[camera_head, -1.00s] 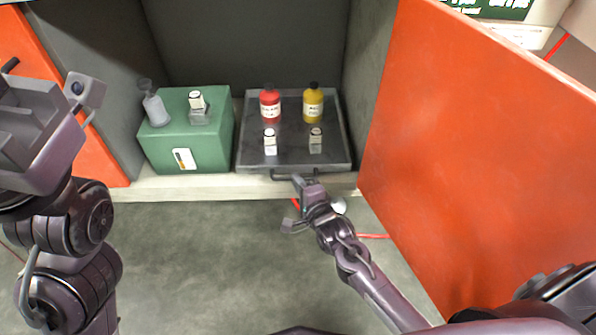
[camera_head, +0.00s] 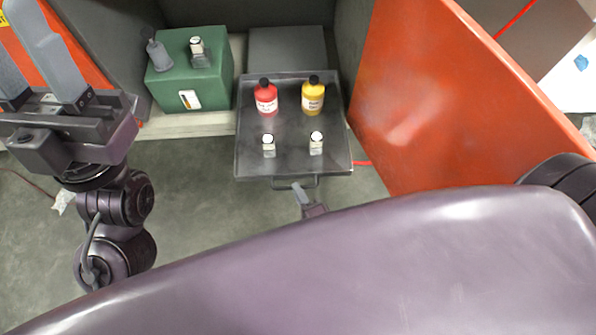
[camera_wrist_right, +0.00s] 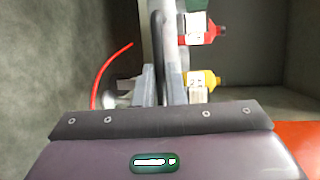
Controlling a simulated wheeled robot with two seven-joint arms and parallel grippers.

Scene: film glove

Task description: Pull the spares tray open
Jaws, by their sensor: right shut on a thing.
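The spares tray (camera_head: 290,152) is a dark grey, shallow tray that juts out past the shelf's front edge. It carries a red bottle (camera_head: 266,98), a yellow bottle (camera_head: 313,97) and two small white-labelled jars (camera_head: 268,146) (camera_head: 316,144). Its handle (camera_head: 281,187) is a thin bar at the front. My right gripper (camera_head: 299,187) is shut on the handle; my own arm hides much of its wrist. In the right wrist view, its fingers (camera_wrist_right: 160,88) close around the dark bar. My left gripper (camera_head: 24,50) is open and empty at the far left.
A green box (camera_head: 205,90) with a grey bottle (camera_head: 158,55) and a small jar (camera_head: 197,46) on top stands left of the tray. A grey slab (camera_head: 287,47) lies behind the tray. An orange door (camera_head: 430,110) stands open on the right. The floor in front is clear.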

